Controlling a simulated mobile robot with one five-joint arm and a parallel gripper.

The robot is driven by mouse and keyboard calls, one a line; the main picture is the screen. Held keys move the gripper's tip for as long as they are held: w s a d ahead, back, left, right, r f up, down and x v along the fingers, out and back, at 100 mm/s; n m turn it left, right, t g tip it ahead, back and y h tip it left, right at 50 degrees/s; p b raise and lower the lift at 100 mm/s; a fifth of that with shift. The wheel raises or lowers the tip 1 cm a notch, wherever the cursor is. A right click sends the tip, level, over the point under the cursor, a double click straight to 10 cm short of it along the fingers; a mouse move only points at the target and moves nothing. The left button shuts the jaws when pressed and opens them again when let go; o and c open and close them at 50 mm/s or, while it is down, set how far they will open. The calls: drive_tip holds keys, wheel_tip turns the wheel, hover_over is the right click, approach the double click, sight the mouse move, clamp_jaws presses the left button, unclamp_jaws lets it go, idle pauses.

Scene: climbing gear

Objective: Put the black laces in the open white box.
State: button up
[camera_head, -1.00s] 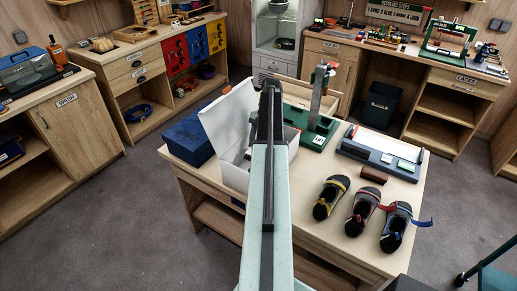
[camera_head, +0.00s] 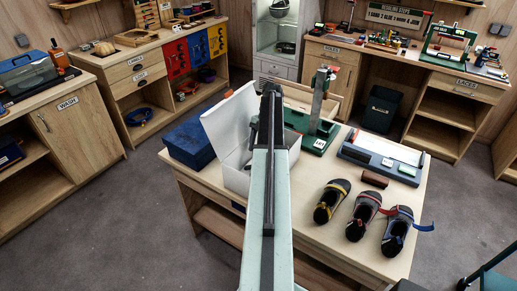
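The open white box (camera_head: 238,180) stands on the wooden table in front of me, its lid (camera_head: 230,120) raised at the left. My arm reaches straight ahead over the box and covers its right part. My gripper (camera_head: 269,96) is at the arm's far end, seen end-on from behind; its fingertips are hidden. A dark grey part shows beside the arm over the box's opening, and I cannot tell what it is. I cannot make out the black laces; the inside of the box is mostly hidden.
On the table (camera_head: 290,213) are a blue box (camera_head: 188,143) at left, a green-based stand (camera_head: 318,115), a grey-blue tray (camera_head: 375,155), a brown roll (camera_head: 374,179) and several shoes (camera_head: 362,215) at right. Cabinets line the walls. Grey floor (camera_head: 100,230) is free at left.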

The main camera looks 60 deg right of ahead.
drive_tip(key=p+v, duration=1.1)
drive_tip(key=v, duration=0.1)
drive_tip(key=shift+r, duration=0.25)
